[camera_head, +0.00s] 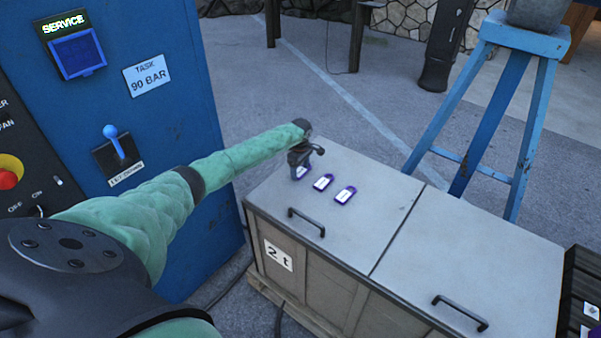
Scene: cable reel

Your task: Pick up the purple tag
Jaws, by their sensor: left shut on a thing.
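Several purple tags with white faces are at the left end of the grey chest top. One purple tag (302,173) is at the fingertips of my left gripper (302,164), which points down and is shut on it; the gripper partly hides this tag. I cannot tell whether that tag is clear of the lid. A second purple tag (323,182) lies flat just to its right. A third purple tag (345,195) lies further right and nearer. My right gripper is not in view.
The grey chest (440,240) has two lids with black handles (306,222) and a "2 t" label. A blue cabinet (150,110) with switches stands at left, close to my left arm. A blue stand (500,110) is behind the chest. A dark crate (580,295) sits at right.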

